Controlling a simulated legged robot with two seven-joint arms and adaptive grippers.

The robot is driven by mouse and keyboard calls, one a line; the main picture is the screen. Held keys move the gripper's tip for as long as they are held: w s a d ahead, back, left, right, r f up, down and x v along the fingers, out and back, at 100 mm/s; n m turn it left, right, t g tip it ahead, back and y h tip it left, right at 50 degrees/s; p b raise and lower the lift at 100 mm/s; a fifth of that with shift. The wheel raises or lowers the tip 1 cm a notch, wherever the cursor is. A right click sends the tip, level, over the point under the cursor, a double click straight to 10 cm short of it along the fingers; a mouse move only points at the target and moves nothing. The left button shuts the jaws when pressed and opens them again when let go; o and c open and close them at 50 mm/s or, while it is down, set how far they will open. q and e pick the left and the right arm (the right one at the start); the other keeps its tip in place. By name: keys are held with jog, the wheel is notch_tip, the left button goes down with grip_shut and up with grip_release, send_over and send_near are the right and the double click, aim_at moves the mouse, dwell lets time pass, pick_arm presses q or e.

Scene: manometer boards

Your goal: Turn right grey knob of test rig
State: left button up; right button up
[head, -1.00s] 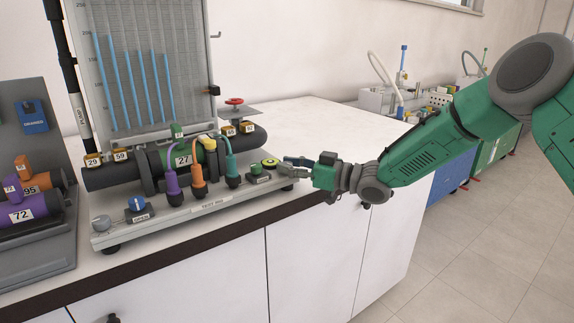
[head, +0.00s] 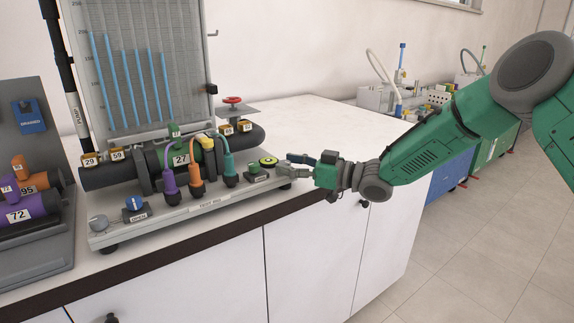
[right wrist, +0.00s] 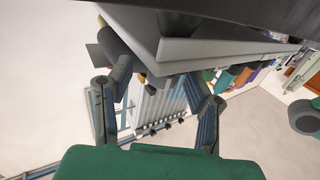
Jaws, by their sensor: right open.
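The test rig (head: 205,207) stands on the white bench, with its grey base along the front edge. My right gripper (head: 284,165) is at the base's right end, jaws open, fingers pointing left. The right grey knob cannot be told apart from the grey fingers there; it seems hidden at or between them. In the right wrist view the open fingers (right wrist: 157,85) spread on both sides of the rig's grey base edge (right wrist: 205,48), and no knob is clear. A grey knob (head: 98,222) at the base's left end is in plain view. My left gripper is not in view.
A yellow-green and black round part (head: 268,162) sits just left of my right fingertips. A blue knob (head: 134,203) and a red valve wheel (head: 233,100) are on the rig. Another grey board (head: 40,240) stands at the left. The bench top (head: 330,125) behind the gripper is clear.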

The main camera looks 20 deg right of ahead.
jog(key=v, duration=1.1)
jog(key=shift+d, duration=0.25)
jog(key=shift+s, duration=0.1)
